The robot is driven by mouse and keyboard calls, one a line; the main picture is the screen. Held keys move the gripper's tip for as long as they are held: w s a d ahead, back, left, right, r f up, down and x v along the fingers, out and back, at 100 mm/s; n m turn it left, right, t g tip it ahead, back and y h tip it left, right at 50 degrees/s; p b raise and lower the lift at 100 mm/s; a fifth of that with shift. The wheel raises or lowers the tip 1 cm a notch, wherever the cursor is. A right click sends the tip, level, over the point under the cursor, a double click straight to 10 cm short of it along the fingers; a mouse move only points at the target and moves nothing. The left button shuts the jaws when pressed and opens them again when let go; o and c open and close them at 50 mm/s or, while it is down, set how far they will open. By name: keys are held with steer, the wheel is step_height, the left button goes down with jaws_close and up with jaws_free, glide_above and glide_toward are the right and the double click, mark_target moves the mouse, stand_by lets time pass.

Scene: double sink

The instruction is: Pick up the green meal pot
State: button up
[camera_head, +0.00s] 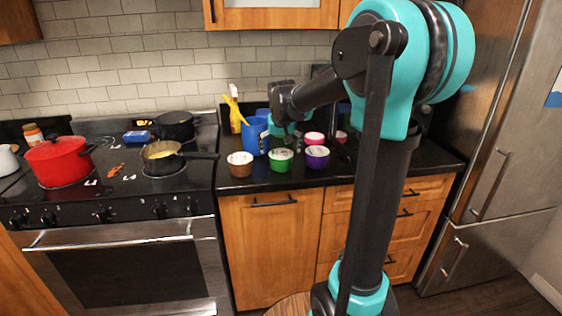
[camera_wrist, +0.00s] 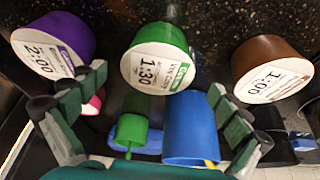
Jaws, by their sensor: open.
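The green meal pot (camera_head: 280,160) stands upright on the dark counter, between a brown pot (camera_head: 240,164) and a purple pot (camera_head: 316,157). In the wrist view the green pot (camera_wrist: 160,62) has a white lid label reading 1:30 and lies centred between the fingertips. My gripper (camera_head: 281,141) is just behind and above the green pot in the head view. In the wrist view my gripper (camera_wrist: 157,82) is open and empty, with one finger on each side of the pot. I cannot tell whether a finger touches it.
The purple pot (camera_wrist: 58,43) and brown pot (camera_wrist: 270,68) flank the green one. A red-pink pot (camera_head: 313,138) and a blue container (camera_head: 253,137) stand behind. The stove with a red pot (camera_head: 58,163) and a pan (camera_head: 162,160) is at left.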

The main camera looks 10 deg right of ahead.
mark_target(281, 154)
steer(key=shift+x, duration=1.8)
steer(key=shift+d, duration=0.2)
steer(key=c, duration=1.6)
steer(key=shift+o, duration=0.2)
steer(key=shift+r, duration=0.2)
